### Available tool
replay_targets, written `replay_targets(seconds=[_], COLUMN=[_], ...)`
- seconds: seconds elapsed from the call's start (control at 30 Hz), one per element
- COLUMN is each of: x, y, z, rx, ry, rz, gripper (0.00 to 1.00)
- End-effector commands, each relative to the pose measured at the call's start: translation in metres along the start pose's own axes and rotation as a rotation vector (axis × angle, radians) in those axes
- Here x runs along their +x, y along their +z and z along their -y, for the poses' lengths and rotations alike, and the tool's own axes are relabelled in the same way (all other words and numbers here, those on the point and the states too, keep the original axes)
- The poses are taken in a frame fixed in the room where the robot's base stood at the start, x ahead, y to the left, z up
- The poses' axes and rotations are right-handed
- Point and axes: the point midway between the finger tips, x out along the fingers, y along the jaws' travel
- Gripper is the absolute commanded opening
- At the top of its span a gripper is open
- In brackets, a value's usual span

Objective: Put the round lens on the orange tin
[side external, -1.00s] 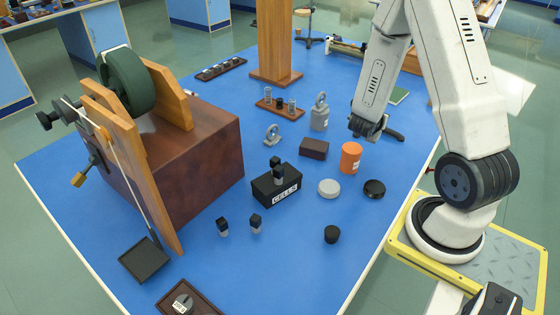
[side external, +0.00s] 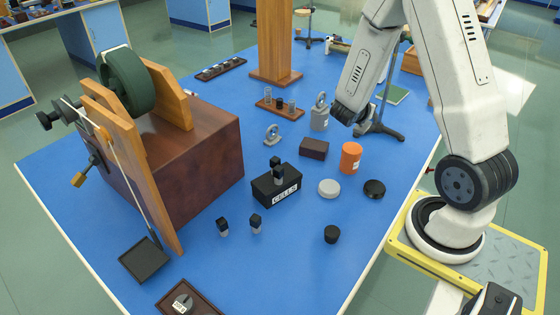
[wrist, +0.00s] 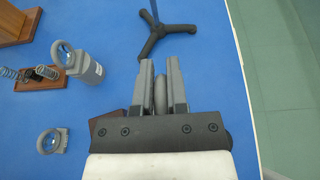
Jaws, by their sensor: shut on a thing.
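The orange tin (side external: 350,158) stands upright on the blue bench in the side external view, beside a dark brown block; it does not show in the wrist view. My gripper (side external: 345,115) is above the bench, behind the tin and slightly left of it in the picture. In the wrist view my gripper (wrist: 161,72) is shut on a grey, rounded thing that looks like the round lens (wrist: 160,95), seen edge-on between the fingers. The held lens cannot be made out in the side view. The tin's top looks bare.
A ringed grey cylinder (side external: 320,118) and a small ring mount (side external: 272,134) stand left of my gripper. The brown block (side external: 314,149), a pale disc (side external: 329,188) and a black disc (side external: 374,189) lie near the tin. A dark tripod foot (side external: 380,131) is beside my gripper.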

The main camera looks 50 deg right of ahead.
Motion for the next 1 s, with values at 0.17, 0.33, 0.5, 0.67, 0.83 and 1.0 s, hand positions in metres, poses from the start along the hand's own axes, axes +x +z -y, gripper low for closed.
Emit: replay_targets(seconds=[0.17, 0.33, 0.5, 0.67, 0.83, 1.0], x=[-0.011, -0.014, -0.012, -0.008, -0.001, 0.003], y=[0.005, 0.006, 0.002, -0.010, -0.025, -0.035], z=[-0.011, -0.013, -0.013, -0.013, -0.013, -0.013], rx=[0.009, 0.011, 0.009, 0.007, 0.007, 0.009], ry=[-0.012, -0.017, -0.018, -0.019, -0.019, -0.018], rz=[-0.007, -0.011, -0.011, -0.012, -0.012, -0.011], gripper=[0.00, 0.00, 0.00, 0.00, 0.00, 0.00])
